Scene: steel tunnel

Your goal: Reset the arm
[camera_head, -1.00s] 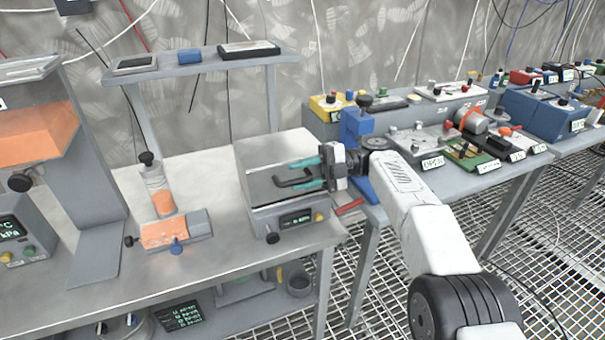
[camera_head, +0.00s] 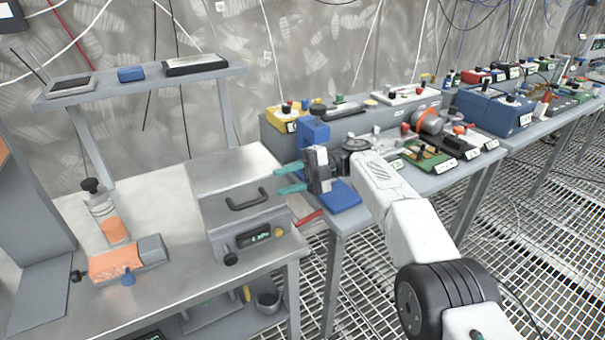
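My gripper (camera_head: 279,181) is in the middle of the head view, at the end of my white arm, with its teal fingers pointing left. The fingers are spread apart and nothing shows between them. How high the gripper is over the box is hard to tell.
The box stands on a steel table (camera_head: 190,305). A blue stand (camera_head: 313,135) is behind my gripper. A second table on the right holds several instruments, including a blue box (camera_head: 495,111). Grated floor (camera_head: 530,230) is open at the lower right.

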